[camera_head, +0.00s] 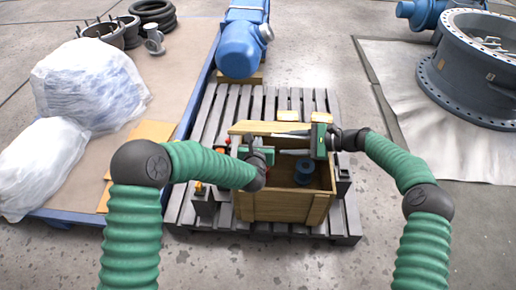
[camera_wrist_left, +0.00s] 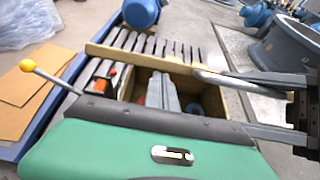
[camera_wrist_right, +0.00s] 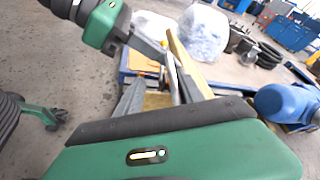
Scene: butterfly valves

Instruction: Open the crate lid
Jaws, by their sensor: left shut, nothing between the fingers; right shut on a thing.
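The wooden crate (camera_head: 262,207) stands on a grey pallet, and its inside is partly visible. Its lid (camera_head: 250,127) is raised along the far side; it also shows in the left wrist view (camera_wrist_left: 118,54) and, nearly edge-on, in the right wrist view (camera_wrist_right: 188,68). My right gripper (camera_head: 283,142) reaches in from the right and is shut on the lid's edge; the exact contact is hard to see. My left gripper (camera_wrist_left: 163,78) is shut and empty over the crate opening, its fingers mostly hidden in the head view.
A blue part (camera_head: 303,171) lies inside the crate. The slatted pallet (camera_head: 345,218) surrounds it. A blue motor (camera_head: 240,50) stands behind, bagged goods (camera_head: 85,85) at left, and a large flanged valve (camera_head: 470,75) at far right.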

